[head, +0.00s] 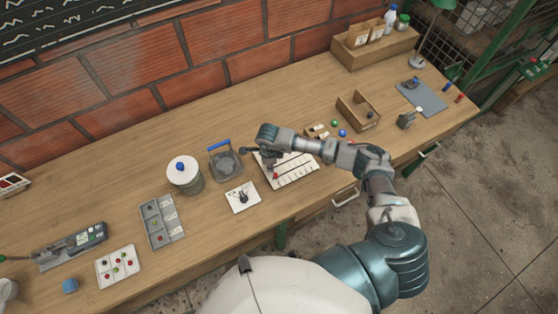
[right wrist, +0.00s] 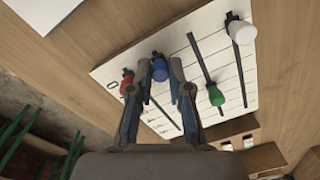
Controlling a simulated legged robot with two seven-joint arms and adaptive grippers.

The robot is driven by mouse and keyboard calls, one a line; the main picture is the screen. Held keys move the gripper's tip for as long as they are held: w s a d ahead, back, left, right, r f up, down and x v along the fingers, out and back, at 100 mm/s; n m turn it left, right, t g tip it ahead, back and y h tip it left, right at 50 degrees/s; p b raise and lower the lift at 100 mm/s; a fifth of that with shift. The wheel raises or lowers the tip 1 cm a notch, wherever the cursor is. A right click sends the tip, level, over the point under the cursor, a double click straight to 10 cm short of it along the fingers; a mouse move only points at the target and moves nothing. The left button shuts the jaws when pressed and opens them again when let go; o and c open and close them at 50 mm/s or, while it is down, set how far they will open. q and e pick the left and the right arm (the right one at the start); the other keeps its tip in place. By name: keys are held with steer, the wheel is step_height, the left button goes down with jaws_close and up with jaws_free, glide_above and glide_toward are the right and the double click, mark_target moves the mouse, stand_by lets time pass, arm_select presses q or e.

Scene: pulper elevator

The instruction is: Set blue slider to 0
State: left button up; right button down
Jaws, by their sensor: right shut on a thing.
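A white slider board (head: 297,172) lies on the bench under my right forearm. In the right wrist view the board (right wrist: 207,45) carries a red slider (right wrist: 127,82), a blue slider (right wrist: 160,70), a green slider (right wrist: 216,96) and a white slider (right wrist: 241,33), each on a dark slot. My right gripper (right wrist: 159,72) has its fingers on both sides of the blue knob and is shut on it. The knob is near the slot end on the side with the "0" mark (right wrist: 112,86). In the head view the right gripper (head: 269,161) hides the blue slider. My left gripper is not in view.
A dial plate (head: 242,197), a basket with a blue handle (head: 226,163) and a lidded pot (head: 185,175) stand left of the board. A wooden box (head: 360,110) and small coloured balls are to the right. The bench's front edge is close.

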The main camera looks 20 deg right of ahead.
steer(key=shift+a, duration=0.1)
steer(key=c, duration=1.2)
jaws_free()
steer(key=shift+o, duration=0.6)
steer(key=shift+a, duration=0.2)
step_height(320, 180, up, 12)
steer(key=shift+s+a, duration=0.15)
steer(key=shift+a, duration=0.05)
steer(key=shift+d, duration=0.1)
